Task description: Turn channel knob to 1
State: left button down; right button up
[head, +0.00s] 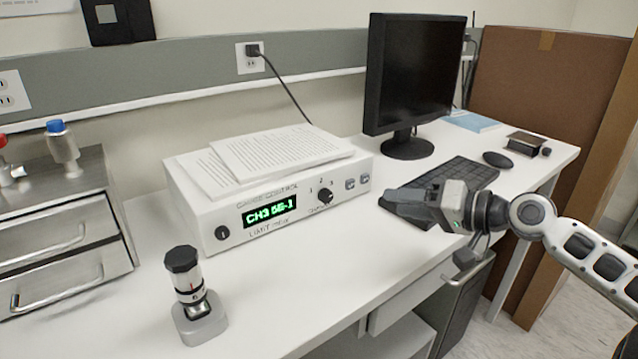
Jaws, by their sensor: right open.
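The white gauge control box (205,215) stands on the white bench, with papers on top. Its green display (269,211) shows CH3 and a further reading. The black channel knob (325,196) is on the right part of the front panel, with marks 1, 2 and 3 around its upper side; its pointer is too small to read surely. My right gripper (394,201) is open and empty, to the right of the box and in front of the keyboard, apart from the knob. My left gripper is out of view.
A monitor (418,70), keyboard (455,178) and mouse (497,160) stand on the right. A small black-topped device (188,290) stands at front left. A metal drawer unit (70,215) is on the left.

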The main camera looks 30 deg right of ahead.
jog(key=shift+w+a, duration=0.25)
jog(key=b, duration=0.2)
send_near(330, 196)
jog(key=shift+w+f, duration=0.15)
jog(key=shift+w, duration=0.15)
jog(key=shift+w+a, duration=0.15)
jog(key=shift+w, duration=0.1)
jog(key=shift+w+a+p, duration=0.3)
jog(key=shift+w+a, duration=0.05)
jog(key=shift+w, duration=0.55)
jog(key=shift+w+p, duration=0.35)
jog(key=shift+w+a+f, duration=0.15)
jog(key=shift+w, duration=0.2)
jog(key=p+x, duration=0.1)
jog(key=x, duration=0.1)
jog(key=shift+w+a+f, duration=0.15)
jog(key=shift+w+a, duration=0.05)
jog(key=shift+w, duration=0.05)
jog(key=shift+w+a+f+p, duration=0.3)
jog(key=shift+w, duration=0.25)
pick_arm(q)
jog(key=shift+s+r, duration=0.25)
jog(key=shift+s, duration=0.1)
